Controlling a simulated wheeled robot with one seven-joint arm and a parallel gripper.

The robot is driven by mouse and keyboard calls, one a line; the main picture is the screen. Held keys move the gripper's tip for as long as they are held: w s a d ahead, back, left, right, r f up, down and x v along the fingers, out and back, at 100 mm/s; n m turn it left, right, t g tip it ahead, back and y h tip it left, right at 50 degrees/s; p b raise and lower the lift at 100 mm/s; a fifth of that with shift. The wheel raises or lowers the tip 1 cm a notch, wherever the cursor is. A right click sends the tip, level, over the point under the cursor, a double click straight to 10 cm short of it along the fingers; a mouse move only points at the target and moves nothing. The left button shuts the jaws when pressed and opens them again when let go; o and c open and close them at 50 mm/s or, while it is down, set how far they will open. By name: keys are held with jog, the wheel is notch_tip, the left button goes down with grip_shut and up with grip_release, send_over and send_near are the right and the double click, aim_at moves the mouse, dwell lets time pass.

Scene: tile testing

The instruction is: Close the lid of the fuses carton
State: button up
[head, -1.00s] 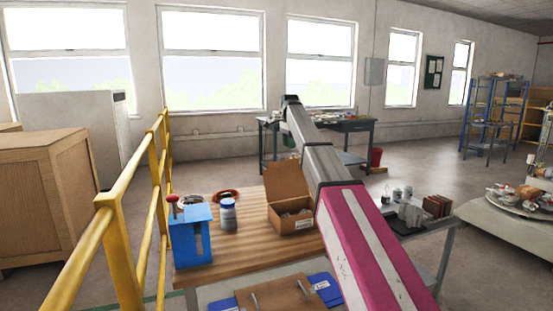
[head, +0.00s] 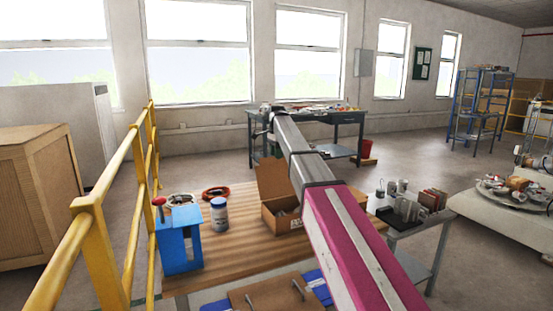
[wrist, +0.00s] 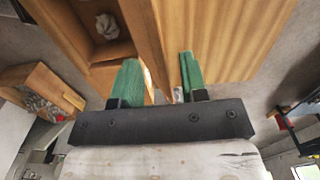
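The fuses carton is a brown cardboard box (head: 268,216) on the wooden tabletop, with its lid (head: 271,181) standing up. Grey contents show inside, and my arm covers its right side. In the wrist view, a brown open box (wrist: 88,45) with pale crumpled contents, seemingly the carton, is at the top left. A brown panel (wrist: 146,35), seemingly its lid, runs down toward the space between my green fingers. My gripper (wrist: 160,68) is open, its fingers apart. I cannot tell whether they touch the panel. The gripper is hidden in the head view.
A yellow railing (head: 93,210) borders the left. A grey side table (head: 420,222) with metal parts stands right of my arm.

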jog(key=shift+f, duration=1.1)
grip_shut()
jog(key=shift+s+d, duration=0.1)
